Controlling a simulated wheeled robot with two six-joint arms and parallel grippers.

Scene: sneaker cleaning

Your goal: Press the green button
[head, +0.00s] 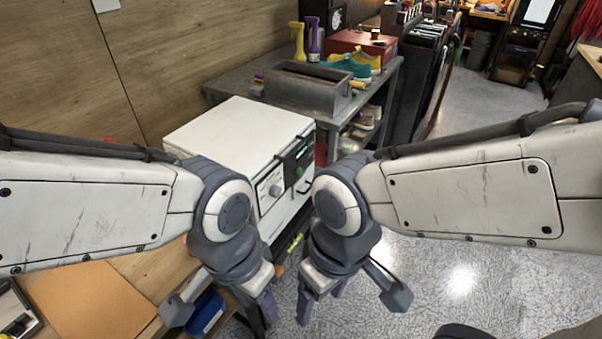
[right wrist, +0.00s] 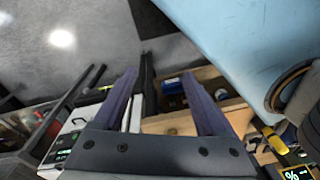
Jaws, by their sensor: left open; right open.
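A white box-shaped machine (head: 235,135) stands in the middle of the head view. Its front has a dark panel (head: 295,163) with a small green display, a green spot (head: 299,172) that may be the button, and a round knob (head: 275,190). My left gripper (head: 262,308) is open and points down, in front of and below the panel. My right gripper (head: 321,298) is open and points down, right of the left one; its spread fingers also show in the right wrist view (right wrist: 161,88). Both are empty and apart from the panel. My forearms hide parts of the machine's sides.
A grey metal table (head: 385,88) behind holds a grey bin (head: 300,88), spray bottles, teal and yellow sneakers (head: 350,65) and a red box (head: 362,45). A wooden bench (head: 150,280) lies at lower left with a brown board (head: 85,305).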

